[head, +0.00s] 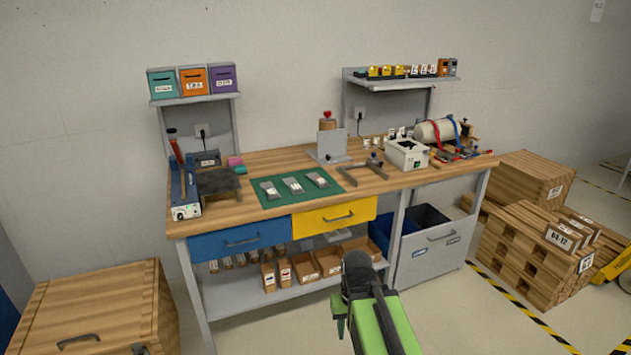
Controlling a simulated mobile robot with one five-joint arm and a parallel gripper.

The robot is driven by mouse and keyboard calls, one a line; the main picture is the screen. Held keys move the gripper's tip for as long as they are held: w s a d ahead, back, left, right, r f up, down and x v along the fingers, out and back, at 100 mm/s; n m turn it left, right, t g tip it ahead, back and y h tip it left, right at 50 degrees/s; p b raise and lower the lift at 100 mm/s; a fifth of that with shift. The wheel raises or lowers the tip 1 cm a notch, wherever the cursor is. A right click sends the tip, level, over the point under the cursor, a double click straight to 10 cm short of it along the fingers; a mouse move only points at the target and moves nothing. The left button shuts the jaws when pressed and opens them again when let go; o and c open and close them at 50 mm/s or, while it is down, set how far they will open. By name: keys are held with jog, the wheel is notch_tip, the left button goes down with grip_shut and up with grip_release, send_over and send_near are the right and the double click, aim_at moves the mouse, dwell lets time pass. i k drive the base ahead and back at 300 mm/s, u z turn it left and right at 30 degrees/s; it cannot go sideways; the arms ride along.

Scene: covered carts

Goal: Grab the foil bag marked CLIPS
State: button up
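Three small silvery bags with white labels lie side by side on a green mat (300,200) on the workbench. They are a left bag (269,189), a middle bag (292,185) and a right bag (317,178). The label print is too small to read, so I cannot tell which is marked CLIPS. My green arm rises from the bottom edge in front of the bench. My gripper (340,318) seems to be the dark part beside it, low and well apart from the bags. Its fingers are not clear.
The wooden bench (260,162) has a blue drawer (240,240) and a yellow drawer (335,217) below the mat. A black clamp-like frame (362,172) stands right of the mat. A wooden crate (95,312) and stacked pallets (525,245) flank the bench.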

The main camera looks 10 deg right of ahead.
aim_at(321, 181)
jog(key=u, duration=0.05)
jog(key=i, duration=0.9)
jog(key=z, duration=2)
jog(key=i, duration=1.4)
jog(key=u, duration=0.2)
jog(key=k, duration=0.1)
jog(key=u, duration=3.5)
